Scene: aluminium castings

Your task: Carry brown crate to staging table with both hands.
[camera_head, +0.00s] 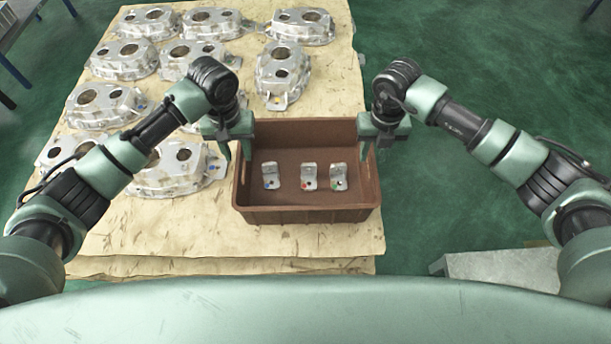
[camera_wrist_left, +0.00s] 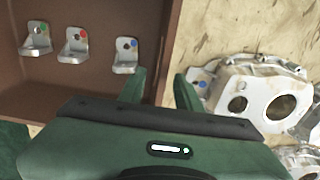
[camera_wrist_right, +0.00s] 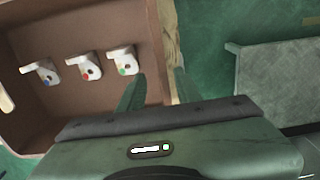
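The brown crate (camera_head: 305,215) sits upright at the front right of the cardboard-covered stack in the head view. It holds three small metal brackets, with a blue-marked bracket (camera_head: 270,176), a red-marked bracket (camera_head: 309,177) and a green-marked bracket (camera_head: 339,177). My left gripper (camera_head: 236,152) is at the crate's left wall, its fingers apart on either side of it in the left wrist view (camera_wrist_left: 162,85). My right gripper (camera_head: 371,150) is at the right wall, its fingers likewise apart around it in the right wrist view (camera_wrist_right: 160,88). I cannot tell which surface is the staging table.
Several aluminium castings (camera_head: 124,60) lie on the cardboard (camera_head: 300,243) left of and behind the crate. A low grey surface (camera_head: 505,268) stands at the right, partly hidden by my right arm; it also shows in the right wrist view (camera_wrist_right: 280,80). Green floor is open at the right.

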